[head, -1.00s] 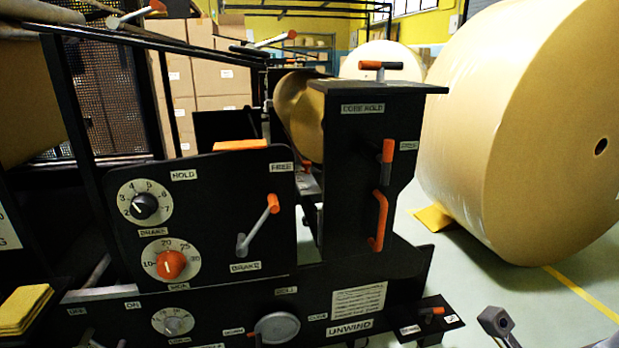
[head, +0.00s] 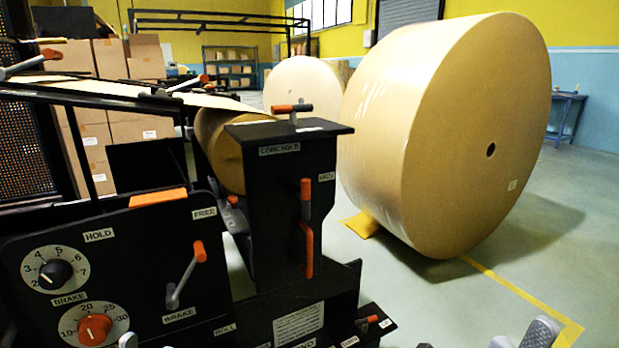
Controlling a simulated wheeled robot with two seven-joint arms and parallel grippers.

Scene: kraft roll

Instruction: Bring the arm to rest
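My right gripper (head: 520,338) shows only at the bottom edge of the head view, right of centre. Its grey finger ends are cut off by the frame, so I cannot tell whether they are open or shut. It is over the floor to the right of the black unwind stand (head: 290,210), apart from it in the picture. I see nothing held in the visible part. A small pale grey piece shows at the bottom left edge; I cannot tell if it belongs to my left gripper.
The control panel (head: 130,240) has an orange-tipped brake lever (head: 186,273) and dials. A huge kraft roll (head: 450,130) stands on the floor at right, with a yellow wedge (head: 362,225) by its base. The floor (head: 540,260) at the right is clear.

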